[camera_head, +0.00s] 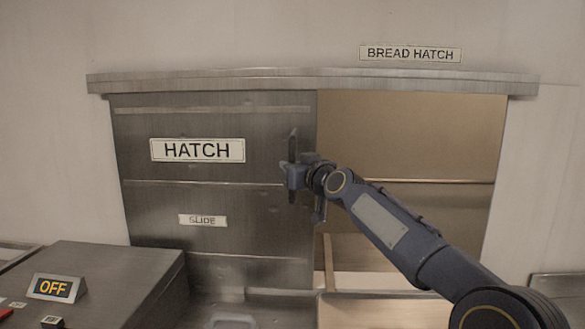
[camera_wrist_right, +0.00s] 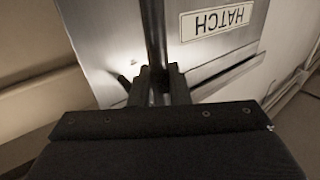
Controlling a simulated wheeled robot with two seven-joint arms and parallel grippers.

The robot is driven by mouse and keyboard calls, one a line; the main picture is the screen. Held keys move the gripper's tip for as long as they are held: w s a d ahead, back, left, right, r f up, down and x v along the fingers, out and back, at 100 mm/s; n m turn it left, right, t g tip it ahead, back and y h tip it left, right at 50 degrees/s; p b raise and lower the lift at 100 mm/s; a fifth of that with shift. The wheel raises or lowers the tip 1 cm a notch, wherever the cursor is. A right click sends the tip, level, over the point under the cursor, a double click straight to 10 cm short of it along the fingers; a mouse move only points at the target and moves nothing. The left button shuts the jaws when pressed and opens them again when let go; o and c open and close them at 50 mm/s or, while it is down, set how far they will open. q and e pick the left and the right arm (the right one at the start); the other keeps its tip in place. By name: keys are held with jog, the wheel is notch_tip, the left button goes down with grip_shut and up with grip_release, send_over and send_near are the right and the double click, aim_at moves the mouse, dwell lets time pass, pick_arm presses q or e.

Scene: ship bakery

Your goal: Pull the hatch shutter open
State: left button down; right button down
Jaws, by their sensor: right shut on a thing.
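The hatch shutter (camera_head: 215,215) is a grey metal panel with a HATCH label and a SLIDE label. It covers the left part of the hatch opening (camera_head: 430,130), and the right part stands open. A dark upright bar handle (camera_head: 293,143) is at the shutter's right edge. My right gripper (camera_head: 292,176) is shut on this handle. In the right wrist view the handle (camera_wrist_right: 153,35) runs up between the two fingers (camera_wrist_right: 158,88), with the shutter (camera_wrist_right: 105,45) behind. My left gripper is not in view.
A metal rail (camera_head: 310,82) runs above the opening, under a BREAD HATCH sign (camera_head: 410,54). A grey box (camera_head: 100,285) with an OFF sign (camera_head: 52,288) stands at the lower left. Pale wooden surfaces (camera_head: 385,310) show inside and below the opening.

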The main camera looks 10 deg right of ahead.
jog(key=shift+a+f, duration=0.15)
jog(key=c, duration=1.4)
grip_release()
jog(key=shift+s+d, duration=0.2)
jog(key=shift+s, duration=0.15)
jog(key=b+v, duration=0.3)
jog(key=v, duration=0.4)
